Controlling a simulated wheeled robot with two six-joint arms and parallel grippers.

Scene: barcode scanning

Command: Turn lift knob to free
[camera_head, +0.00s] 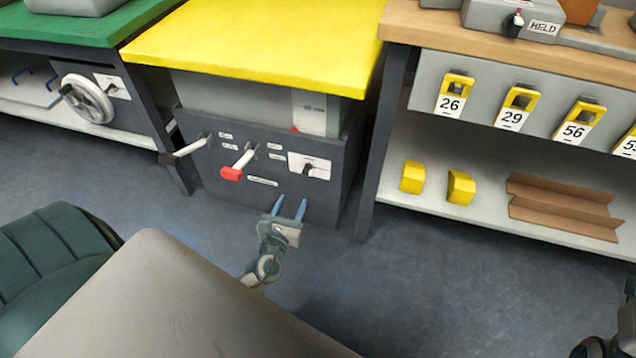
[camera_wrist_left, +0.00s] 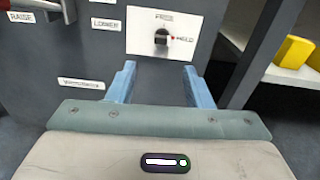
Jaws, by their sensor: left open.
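The lift knob (camera_head: 308,169) is a small dark knob on a white plate (camera_head: 322,162) at the right of the dark cabinet front under the yellow table. Part of my right arm shows at the lower right edge.
A red-tipped lever (camera_head: 231,173) and a dark-tipped lever (camera_head: 170,157) stick out left of the knob. The yellow tabletop (camera_head: 250,45) overhangs the panel. A table leg (camera_head: 378,160) stands to the right. Open floor (camera_head: 400,290) lies before the cabinet.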

